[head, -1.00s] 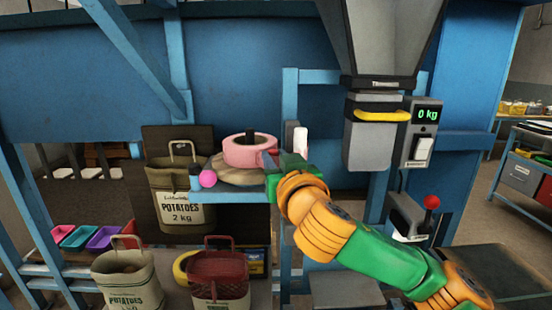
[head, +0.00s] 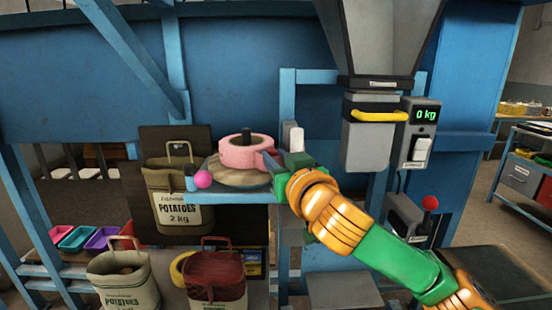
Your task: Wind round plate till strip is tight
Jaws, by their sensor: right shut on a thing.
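A round plate (head: 234,179) of tan colour sits on a blue shelf. A thick pink roll (head: 248,155) lies on it, around a dark upright post (head: 246,136). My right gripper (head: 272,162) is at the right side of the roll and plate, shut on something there. The gripper's body hides its fingertips in part, so I cannot tell whether it holds the plate's edge or the strip's end. My left gripper is not in view.
A pink ball (head: 203,179) and a small blue bottle (head: 190,180) stand left of the plate. The hopper outlet (head: 367,145) is at right.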

